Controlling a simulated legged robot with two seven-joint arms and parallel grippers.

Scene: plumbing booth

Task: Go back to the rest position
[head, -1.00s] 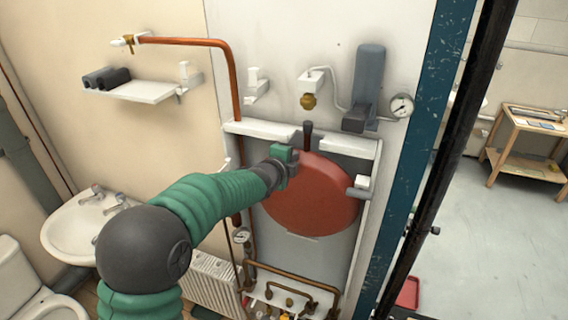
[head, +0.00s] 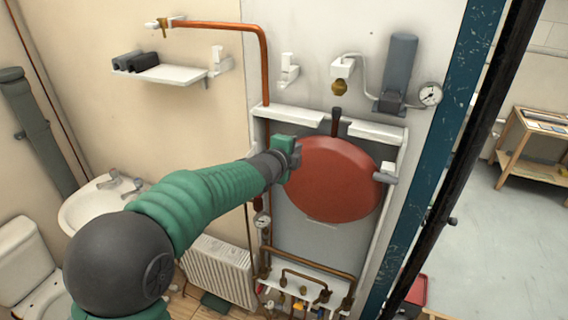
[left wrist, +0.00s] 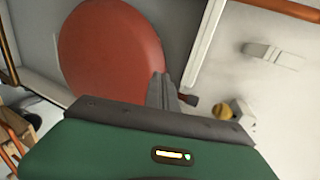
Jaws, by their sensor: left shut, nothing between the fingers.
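My left arm comes in from the left in the head view. Its gripper (head: 294,158) is at the left edge of the round red tank (head: 335,182), in front of the wall panel. Whether it touches the tank cannot be told. In the left wrist view the fingers (left wrist: 163,93) are closed together with nothing between them, and the red tank (left wrist: 110,48) lies beyond them to the left. My right gripper is not in view.
A white shelf (head: 172,76) and a copper pipe (head: 264,70) are on the wall. A grey cylinder (head: 400,65) and a gauge (head: 430,94) sit above the tank. A sink (head: 85,208), toilet (head: 20,262) and radiator (head: 218,268) stand at left. Open floor shows at right.

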